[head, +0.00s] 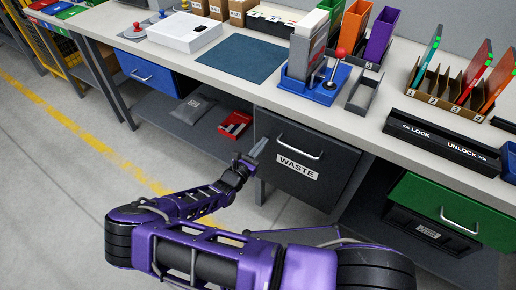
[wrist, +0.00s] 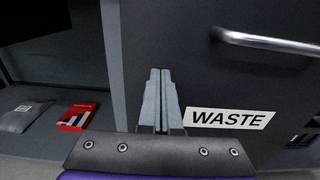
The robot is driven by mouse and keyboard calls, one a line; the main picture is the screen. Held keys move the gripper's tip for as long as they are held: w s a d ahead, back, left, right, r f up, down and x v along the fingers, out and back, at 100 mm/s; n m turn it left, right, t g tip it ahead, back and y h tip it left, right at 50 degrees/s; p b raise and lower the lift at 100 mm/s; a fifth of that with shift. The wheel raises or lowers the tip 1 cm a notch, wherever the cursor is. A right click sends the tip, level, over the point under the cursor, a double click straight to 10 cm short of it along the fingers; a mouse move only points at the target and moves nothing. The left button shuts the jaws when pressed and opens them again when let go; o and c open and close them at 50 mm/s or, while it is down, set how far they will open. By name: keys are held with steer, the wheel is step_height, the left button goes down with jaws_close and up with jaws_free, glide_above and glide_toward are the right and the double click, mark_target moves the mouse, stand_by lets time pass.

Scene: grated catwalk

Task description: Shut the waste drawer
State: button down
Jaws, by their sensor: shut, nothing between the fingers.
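The waste drawer (head: 305,165) is a dark grey front under the bench, with a silver bar handle (head: 301,142) and a white WASTE label (head: 297,168). In the head view my gripper (head: 259,148) is at the left part of this front. In the wrist view the fingers (wrist: 160,75) are shut together with nothing between them, pointing at the drawer front (wrist: 200,70) left of the WASTE label (wrist: 229,119) and below left of the handle (wrist: 270,42). I cannot tell whether the fingertips touch the front. How far the drawer stands out is hard to tell.
A blue drawer (head: 147,72) is to the left and a green drawer (head: 448,211) to the right. A lower shelf holds a grey pouch (head: 194,109) and a red box (head: 235,124). The bench top (head: 235,85) carries several items. The floor (head: 60,180) at left is clear.

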steer(key=shift+w+d+r, duration=0.15)
steer(key=shift+w+d, duration=0.2)
steer(key=shift+w, duration=0.2)
steer(key=shift+d, duration=0.1)
